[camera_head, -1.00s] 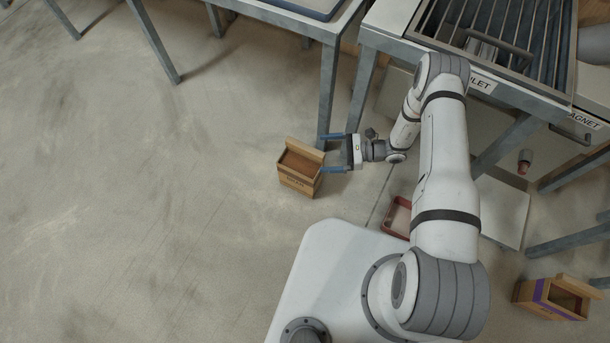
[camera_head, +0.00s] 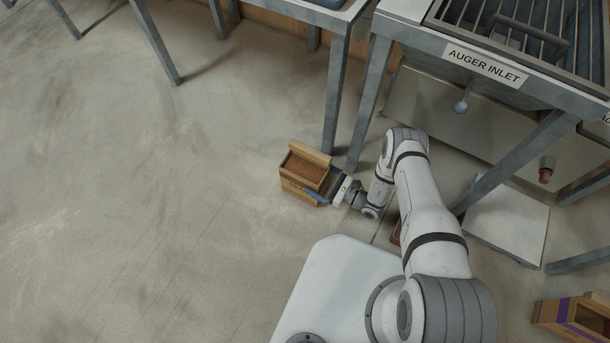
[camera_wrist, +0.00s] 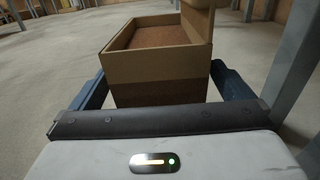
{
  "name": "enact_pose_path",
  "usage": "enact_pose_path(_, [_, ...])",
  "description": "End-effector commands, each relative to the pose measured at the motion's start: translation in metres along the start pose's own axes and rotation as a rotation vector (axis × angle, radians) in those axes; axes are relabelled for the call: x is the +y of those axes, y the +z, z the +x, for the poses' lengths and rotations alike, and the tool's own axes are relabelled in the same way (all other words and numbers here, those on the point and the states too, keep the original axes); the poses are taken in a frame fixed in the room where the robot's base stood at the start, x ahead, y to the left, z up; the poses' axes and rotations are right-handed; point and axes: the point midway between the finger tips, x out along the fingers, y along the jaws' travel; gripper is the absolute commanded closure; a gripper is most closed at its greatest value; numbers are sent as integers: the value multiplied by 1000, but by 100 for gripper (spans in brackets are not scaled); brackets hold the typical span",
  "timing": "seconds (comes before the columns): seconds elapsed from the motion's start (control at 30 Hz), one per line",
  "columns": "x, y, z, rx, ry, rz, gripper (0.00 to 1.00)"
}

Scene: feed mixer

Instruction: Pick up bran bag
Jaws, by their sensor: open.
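The bran bag (camera_head: 297,190) looks like an open-topped brown box with reddish-brown contents and a raised back flap. It stands upright on the concrete floor, left of the table legs. In the wrist view the bag (camera_wrist: 160,68) is straight ahead, its near face between the blue fingers. My gripper (camera_head: 324,192) is low at the bag's right side, with its jaws open. In the wrist view my gripper (camera_wrist: 165,88) has one finger on each side of the bag. I cannot tell whether the fingers touch it. The far side of the bag is hidden.
A grey metal table leg (camera_head: 337,95) stands just behind the bag. The auger inlet (camera_head: 485,65) with its grate is at upper right. Another box with a purple stripe (camera_head: 568,318) lies at lower right. A pale flat plate (camera_head: 508,220) is on the floor. The floor at left is clear.

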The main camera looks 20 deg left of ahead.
Motion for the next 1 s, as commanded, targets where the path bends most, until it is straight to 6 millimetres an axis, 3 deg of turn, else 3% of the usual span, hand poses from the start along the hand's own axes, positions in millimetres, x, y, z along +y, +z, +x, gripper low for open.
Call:
enact_pose_path(0.2, [2, -4, 32, 0, 5, -1, 0])
enact_pose_path(0.5, [2, -2, 36, 0, 3, 0, 0])
enact_pose_path(1.0, [2, -2, 37, 0, 4, 1, 41])
